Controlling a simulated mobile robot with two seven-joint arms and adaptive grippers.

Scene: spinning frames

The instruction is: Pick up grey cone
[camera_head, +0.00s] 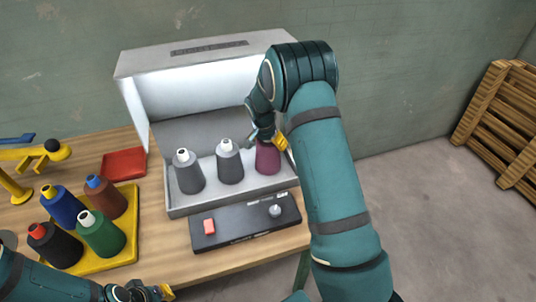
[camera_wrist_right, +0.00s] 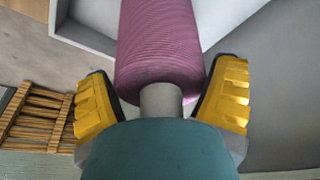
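Two grey cones stand in the open light-grey box: one at the left (camera_head: 189,176) and one in the middle (camera_head: 230,166). Both have pale tops. A purple cone (camera_head: 267,160) stands to their right. My right gripper (camera_head: 268,137) is over the purple cone. In the right wrist view, the purple cone (camera_wrist_right: 160,45) has its grey neck between the parted yellow fingers (camera_wrist_right: 162,100), with gaps beside the neck. My left gripper (camera_head: 140,292) is low at the bottom edge, apart from the cones, and its fingers are too small to judge.
A yellow tray (camera_head: 132,212) at the left holds several coloured cones. A red tray (camera_head: 124,163) lies behind it. A dark control panel (camera_head: 240,222) is in front of the box (camera_head: 178,212). A yellow lamp-like arm (camera_head: 20,155) stands at far left. Wooden pallets (camera_head: 500,110) lean at the right wall.

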